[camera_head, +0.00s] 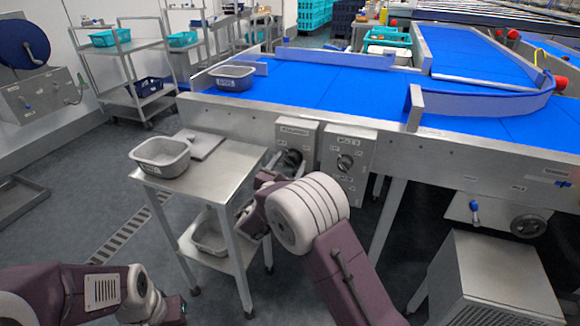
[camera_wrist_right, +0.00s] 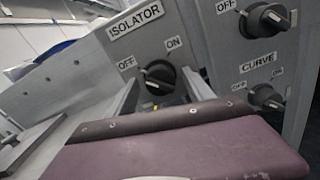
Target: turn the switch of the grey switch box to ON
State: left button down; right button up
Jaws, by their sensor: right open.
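The grey switch box labelled ISOLATOR (camera_wrist_right: 128,45) has a black rotary knob (camera_wrist_right: 158,75), with OFF at its upper left and ON at its upper right. I cannot tell for sure which mark the knob points to. In the head view the box (camera_head: 296,134) hangs under the conveyor's front edge, its knob partly behind my right arm. In the right wrist view my right gripper (camera_wrist_right: 161,80) is open, its two fingers on either side of the knob; contact is unclear. My left gripper (camera_head: 178,308) is low at the bottom left; its fingers are not clear.
A second grey box (camera_head: 347,151) with two OFF/ON knobs, the lower labelled CURVE, stands just right. A steel trolley (camera_head: 228,166) with a grey tub (camera_head: 162,157) stands left of my right arm. The blue conveyor (camera_head: 330,90) is above the boxes.

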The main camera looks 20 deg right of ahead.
jog(key=shift+w+d, duration=0.15)
jog(key=shift+w, duration=0.05)
grip_shut()
jog(key=shift+f+m+b, duration=0.2)
jog(key=shift+m+b, duration=0.4)
jog(key=shift+b, duration=0.25)
jog(key=m+b, duration=0.7)
jog(key=b, duration=0.3)
jog(key=m+b, duration=0.7)
jog(key=b, duration=0.4)
jog(key=shift+f+m, duration=0.2)
jog(key=shift+m, duration=0.1)
jog(key=shift+r+m+b, duration=0.25)
jog(key=shift+m+b, duration=0.95)
jog(key=shift+b, duration=0.35)
grip_release()
